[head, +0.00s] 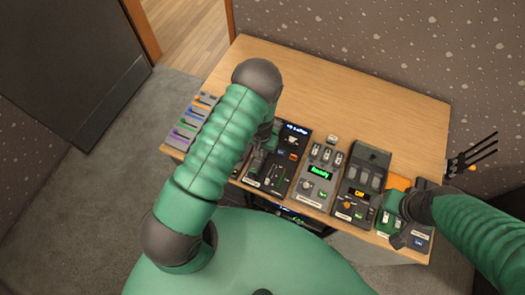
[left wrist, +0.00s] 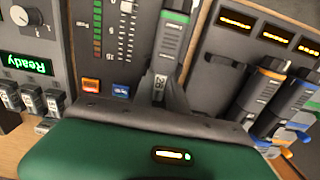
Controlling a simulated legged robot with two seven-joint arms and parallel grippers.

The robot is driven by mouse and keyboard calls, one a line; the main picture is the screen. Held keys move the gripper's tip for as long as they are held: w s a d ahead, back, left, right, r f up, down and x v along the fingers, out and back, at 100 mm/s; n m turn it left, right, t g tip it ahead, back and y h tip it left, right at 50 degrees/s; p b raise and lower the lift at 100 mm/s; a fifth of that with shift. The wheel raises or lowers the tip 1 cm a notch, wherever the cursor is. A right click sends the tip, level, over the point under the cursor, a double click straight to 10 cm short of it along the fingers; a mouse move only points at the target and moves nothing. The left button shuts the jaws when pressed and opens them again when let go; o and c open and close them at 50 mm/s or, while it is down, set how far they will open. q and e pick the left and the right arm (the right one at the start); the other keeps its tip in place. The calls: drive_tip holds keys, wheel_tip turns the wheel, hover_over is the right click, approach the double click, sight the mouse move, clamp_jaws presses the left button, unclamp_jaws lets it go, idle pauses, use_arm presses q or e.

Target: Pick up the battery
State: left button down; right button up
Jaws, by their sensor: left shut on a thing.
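My left gripper (head: 262,150) is over the desk's middle-left, partly hidden behind its own arm in the head view. In the left wrist view, its fingers (left wrist: 165,92) are shut on a dark grey battery (left wrist: 176,35) with a green band. The battery stands out past the fingertips, over a fader panel (left wrist: 112,45). Similar batteries with blue and orange bands (left wrist: 268,85) sit in a charger (left wrist: 235,45) with orange displays at the right. My right gripper (head: 398,225) is low at the desk's right end; its fingers are too small to read.
The wooden desk (head: 350,90) has a clear back half. Along its front edge stand several devices, including one with a green "Ready" display (head: 319,171) and one with an orange display (head: 360,194). Black prongs (head: 475,155) stick out at the right wall.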

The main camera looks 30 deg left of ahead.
use_arm(q)
drive_tip(key=shift+w+r, duration=0.1)
drive_tip(key=shift+r, duration=0.4)
wheel_tip(320, 180, up, 2)
drive_tip(key=shift+r+b, duration=0.2)
drive_tip(key=shift+b, duration=0.4)
drive_tip(key=s+d+r, duration=0.2)
drive_tip(key=s+d, duration=0.2)
drive_tip(key=s, duration=0.2)
drive_tip(key=s+d+r, duration=0.3)
drive_tip(key=s+d, duration=0.2)
drive_tip(key=s, duration=0.2)
drive_tip(key=shift+s+r+p, duration=0.2)
drive_tip(key=shift+r+p, duration=0.1)
drive_tip(key=shift+p, duration=0.05)
